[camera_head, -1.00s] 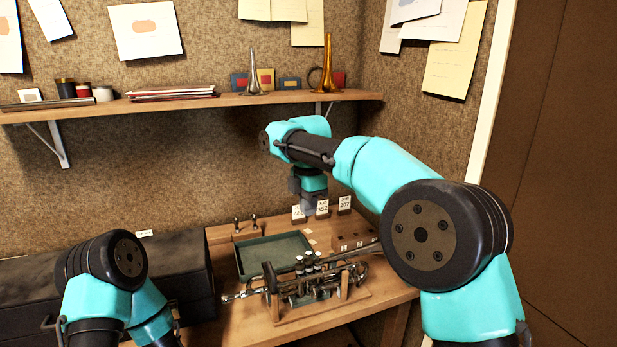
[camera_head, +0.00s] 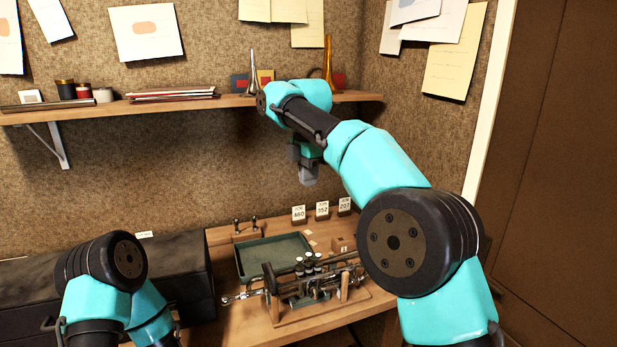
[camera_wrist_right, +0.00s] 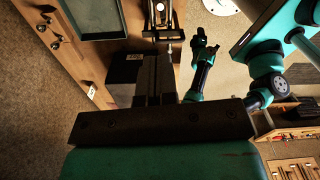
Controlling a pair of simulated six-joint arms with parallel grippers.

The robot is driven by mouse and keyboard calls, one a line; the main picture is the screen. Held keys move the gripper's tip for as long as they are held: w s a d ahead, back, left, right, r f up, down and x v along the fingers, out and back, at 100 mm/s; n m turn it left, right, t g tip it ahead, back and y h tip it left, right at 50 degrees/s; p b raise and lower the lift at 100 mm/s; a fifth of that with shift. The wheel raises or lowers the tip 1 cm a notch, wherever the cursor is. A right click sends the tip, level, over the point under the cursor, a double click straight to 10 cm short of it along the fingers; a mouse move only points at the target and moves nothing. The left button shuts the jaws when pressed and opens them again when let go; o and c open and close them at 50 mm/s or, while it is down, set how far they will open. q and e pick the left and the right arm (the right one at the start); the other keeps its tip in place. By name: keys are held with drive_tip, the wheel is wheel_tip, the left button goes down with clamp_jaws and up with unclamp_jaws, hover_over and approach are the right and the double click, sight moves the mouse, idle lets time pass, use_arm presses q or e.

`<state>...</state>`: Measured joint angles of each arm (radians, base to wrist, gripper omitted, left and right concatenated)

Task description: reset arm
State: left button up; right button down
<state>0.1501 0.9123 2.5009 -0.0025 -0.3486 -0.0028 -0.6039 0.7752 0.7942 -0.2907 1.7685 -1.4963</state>
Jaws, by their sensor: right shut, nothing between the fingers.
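My right gripper (camera_head: 309,176) hangs in the air above the back of the workbench, in front of the back wall and below the shelf. It is shut and empty, and its shut fingers (camera_wrist_right: 153,80) also show in the right wrist view. Only links of my left arm show at the lower left; the left gripper is out of the head view.
A green tray (camera_head: 273,257) lies behind the horn. Number cards (camera_head: 322,210) stand at the bench's back edge. A wall shelf (camera_head: 230,101) holds jars, papers and two upright horn-like cones, close to my right arm. A dark case (camera_head: 180,265) sits at left.

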wheel_tip(320, 180, down, 13)
drive_tip(key=s+m+y, duration=0.2)
drive_tip(key=m+y, duration=0.6)
drive_tip(key=m, duration=0.1)
drive_tip(key=s+d+f+m+t+h, duration=0.1)
drive_tip(key=s+d+f+m, duration=0.4)
drive_tip(key=f, duration=0.7)
drive_tip(key=s+d+f+m+t+h, duration=0.1)
drive_tip(key=s+d+f+m, duration=0.45)
drive_tip(key=f, duration=0.55)
drive_tip(key=s+d+f+m+t+h, duration=0.1)
drive_tip(key=s+d+f+m+h, duration=0.15)
drive_tip(key=d+f+m, duration=0.7)
drive_tip(key=s+d+f+n+g, duration=0.2)
drive_tip(key=s+f+n, duration=0.1)
drive_tip(key=s+f, duration=1.2)
drive_tip(key=shift+s+d, duration=0.15)
drive_tip(key=shift+d, duration=0.05)
